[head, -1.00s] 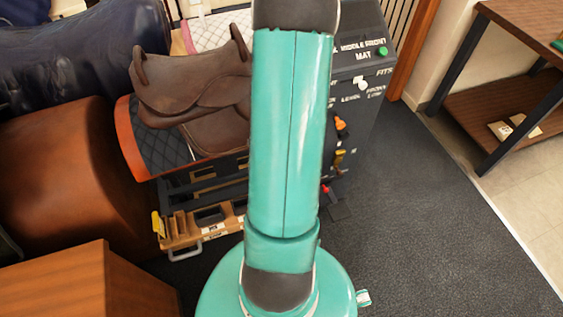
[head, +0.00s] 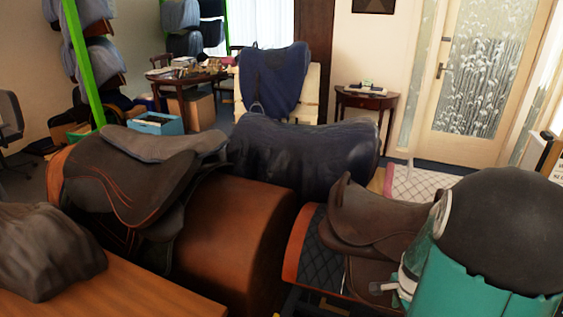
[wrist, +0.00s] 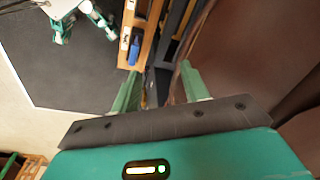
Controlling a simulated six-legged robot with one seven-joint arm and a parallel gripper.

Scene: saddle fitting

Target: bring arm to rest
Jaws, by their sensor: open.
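My teal arm, with a dark rounded joint, fills the lower right of the head view. My gripper (wrist: 160,82) shows in the wrist view as two green fingers held apart, with nothing clearly held between them. A brown saddle (head: 375,217) sits on a dark quilted pad with an orange edge (head: 292,246), just left of my arm in the head view. My arm hides the saddle's right part. Whether they touch I cannot tell.
A wooden strip with a blue item (wrist: 134,50) lies beyond the fingers. A large brown surface (wrist: 255,50) is close on their right. Dark floor (wrist: 75,75) is open at left. A black saddle (head: 130,185) and a navy-covered form (head: 305,155) stand left of my arm.

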